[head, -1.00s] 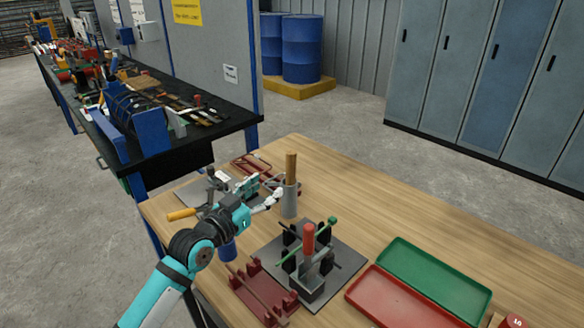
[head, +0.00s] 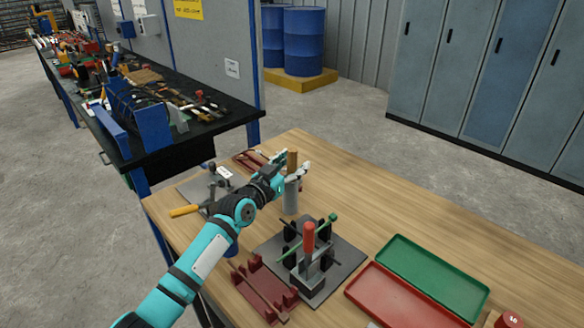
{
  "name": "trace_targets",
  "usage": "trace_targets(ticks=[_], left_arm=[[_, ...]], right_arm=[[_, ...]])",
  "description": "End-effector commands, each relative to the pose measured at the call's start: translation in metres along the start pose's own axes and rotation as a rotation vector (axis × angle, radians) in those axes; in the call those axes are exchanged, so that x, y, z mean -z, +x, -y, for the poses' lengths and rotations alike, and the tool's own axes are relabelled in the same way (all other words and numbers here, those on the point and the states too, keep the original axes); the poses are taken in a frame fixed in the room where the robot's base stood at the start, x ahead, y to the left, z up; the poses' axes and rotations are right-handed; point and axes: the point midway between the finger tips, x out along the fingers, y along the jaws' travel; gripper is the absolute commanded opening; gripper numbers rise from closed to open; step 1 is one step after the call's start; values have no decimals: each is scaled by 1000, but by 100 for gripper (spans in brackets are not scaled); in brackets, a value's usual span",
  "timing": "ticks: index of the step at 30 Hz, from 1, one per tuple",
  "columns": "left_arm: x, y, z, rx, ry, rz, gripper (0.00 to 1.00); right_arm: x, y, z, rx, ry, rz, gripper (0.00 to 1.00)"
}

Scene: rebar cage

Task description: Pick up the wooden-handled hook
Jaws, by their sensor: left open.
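The hook's wooden handle (head: 292,157) stands upright out of a grey cylindrical holder (head: 291,197) on the wooden table; its hook end is hidden inside. My left gripper (head: 295,163) is open at the handle, just above the holder's rim. One finger shows on each side of the handle in the picture. I cannot tell whether they touch it. My right gripper is not in view.
A grey plate fixture with a red-handled tool (head: 309,238) stands in front of the holder. A dark red rack (head: 262,290) is nearer. A green tray (head: 445,276) and a red tray (head: 400,300) lie right. An orange-handled tool (head: 184,211) lies left. The table behind the trays is clear.

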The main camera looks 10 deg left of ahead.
Motion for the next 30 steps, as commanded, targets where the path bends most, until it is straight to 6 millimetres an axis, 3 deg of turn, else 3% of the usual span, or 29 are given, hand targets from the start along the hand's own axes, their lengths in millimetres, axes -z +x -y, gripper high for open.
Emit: trace_targets(ticks=[5, 17, 30], left_arm=[[0, 0, 0, 0, 0, 0, 53], [0, 0, 0, 0, -1, 0, 1], [0, 0, 0, 0, 0, 0, 0]], right_arm=[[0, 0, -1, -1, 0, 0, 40], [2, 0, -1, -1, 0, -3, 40], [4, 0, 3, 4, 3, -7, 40]])
